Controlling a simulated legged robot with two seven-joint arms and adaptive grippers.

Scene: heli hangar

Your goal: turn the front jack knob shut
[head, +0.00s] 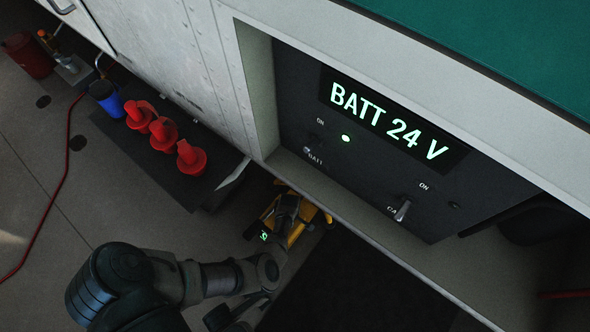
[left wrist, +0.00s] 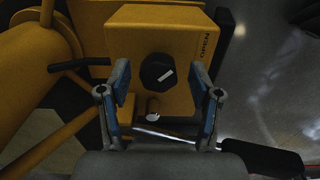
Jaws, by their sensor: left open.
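The front jack knob (left wrist: 151,66) is a dark knob with a white mark, on top of a yellow block in the left wrist view. Its white mark slants toward the upper right. Lettering that seems to read OPEN (left wrist: 206,45) is on the block to the right of it. My left gripper (left wrist: 160,80) is open, with one blue-padded finger on each side of the knob; I cannot tell whether either touches it. In the head view the yellow jack (head: 296,233) stands low by the panel wall, partly hidden by my left arm. My right gripper is not in view.
A lit panel reading BATT 24 V (head: 388,118) with toggle switches is set in the wall above. A dark mat with red plugs (head: 163,134) and a blue cup (head: 106,98) lies at the left. A red hose (head: 62,175) runs over the floor.

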